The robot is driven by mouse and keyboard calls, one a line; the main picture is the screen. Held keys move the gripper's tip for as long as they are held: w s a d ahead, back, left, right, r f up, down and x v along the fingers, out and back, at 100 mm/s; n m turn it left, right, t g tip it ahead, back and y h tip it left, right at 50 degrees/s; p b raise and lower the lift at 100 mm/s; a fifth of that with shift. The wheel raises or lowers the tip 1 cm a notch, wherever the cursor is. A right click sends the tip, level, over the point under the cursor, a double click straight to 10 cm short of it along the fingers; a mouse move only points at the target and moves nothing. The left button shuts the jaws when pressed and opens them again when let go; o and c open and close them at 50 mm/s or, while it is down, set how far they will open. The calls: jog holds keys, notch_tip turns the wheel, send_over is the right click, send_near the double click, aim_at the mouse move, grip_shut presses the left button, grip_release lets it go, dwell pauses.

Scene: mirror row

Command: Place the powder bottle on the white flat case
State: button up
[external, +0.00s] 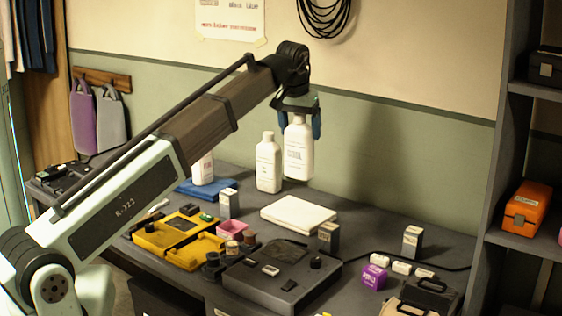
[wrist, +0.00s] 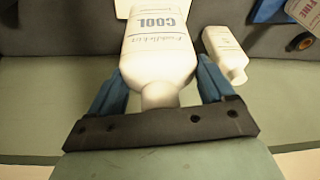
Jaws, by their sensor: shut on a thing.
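My gripper (external: 300,122) is shut on a white bottle (external: 299,152), which I take to be the powder bottle. It hangs upright, held near its neck, above the back of the table. In the wrist view the bottle (wrist: 158,45) sits between the blue fingers (wrist: 160,84), and its label shows the word COOL. The white flat case (external: 298,214) lies on the table below and in front of the bottle, its top bare. A corner of the case (wrist: 122,8) shows at the top of the wrist view.
A second white bottle (external: 268,166) stands close to the left of the held one. A third (external: 202,170) stands on a blue cloth (external: 206,188). A small grey box (external: 329,237), a dark device (external: 281,273) and a yellow open case (external: 166,232) lie near the flat case.

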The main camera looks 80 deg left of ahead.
aim_at(296, 132)
jog(key=shift+f+m, duration=0.1)
jog(key=shift+m, duration=0.2)
jog(key=shift+f, duration=5)
jog(key=o, duration=1.6)
jog(key=v, duration=1.2)
jog(key=shift+a, duration=0.1)
